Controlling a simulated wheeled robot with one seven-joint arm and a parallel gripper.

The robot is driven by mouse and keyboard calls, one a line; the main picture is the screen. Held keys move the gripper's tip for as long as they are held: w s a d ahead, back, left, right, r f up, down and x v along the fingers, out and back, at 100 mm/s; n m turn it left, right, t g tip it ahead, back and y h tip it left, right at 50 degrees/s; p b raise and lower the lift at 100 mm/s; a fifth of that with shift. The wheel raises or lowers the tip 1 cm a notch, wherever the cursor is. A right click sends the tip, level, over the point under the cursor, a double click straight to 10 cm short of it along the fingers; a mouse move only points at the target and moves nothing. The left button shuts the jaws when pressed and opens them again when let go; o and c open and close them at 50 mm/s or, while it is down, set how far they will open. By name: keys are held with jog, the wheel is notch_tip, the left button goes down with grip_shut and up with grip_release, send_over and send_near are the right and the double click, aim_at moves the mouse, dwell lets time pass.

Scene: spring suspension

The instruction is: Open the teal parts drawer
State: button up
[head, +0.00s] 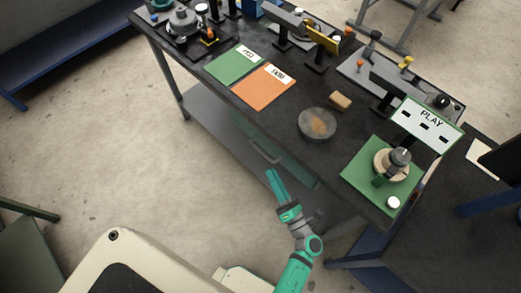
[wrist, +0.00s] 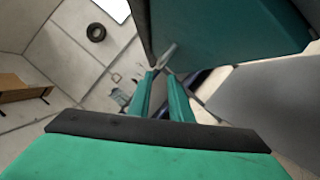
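The teal parts drawer (head: 285,158) sits under the front edge of the dark workbench and looks closed. Its pale bar handle (head: 264,152) shows on the front, just up and left of my gripper (head: 273,176). In the wrist view the drawer (wrist: 230,25) fills the top, and the handle (wrist: 168,54) lies just beyond the tips of my gripper (wrist: 161,74). The two teal fingers are apart with a gap between them and nothing visibly held. I cannot tell whether the tips touch the handle.
The workbench top (head: 290,135) carries a green card (head: 233,65), an orange card (head: 262,88), a round dish (head: 317,124) and a green board (head: 365,178) with a PLAY sign (head: 428,125). A lower shelf (head: 215,115) runs beneath. The floor in front is clear at left.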

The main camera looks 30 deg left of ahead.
aim_at(260, 150)
jog(key=x, duration=0.9)
jog(key=shift+w+a, duration=0.15)
jog(key=shift+w, duration=0.1)
jog(key=shift+w+a+r, duration=0.15)
jog(key=shift+a+r, duration=0.05)
jog(key=shift+a, duration=0.35)
grip_shut()
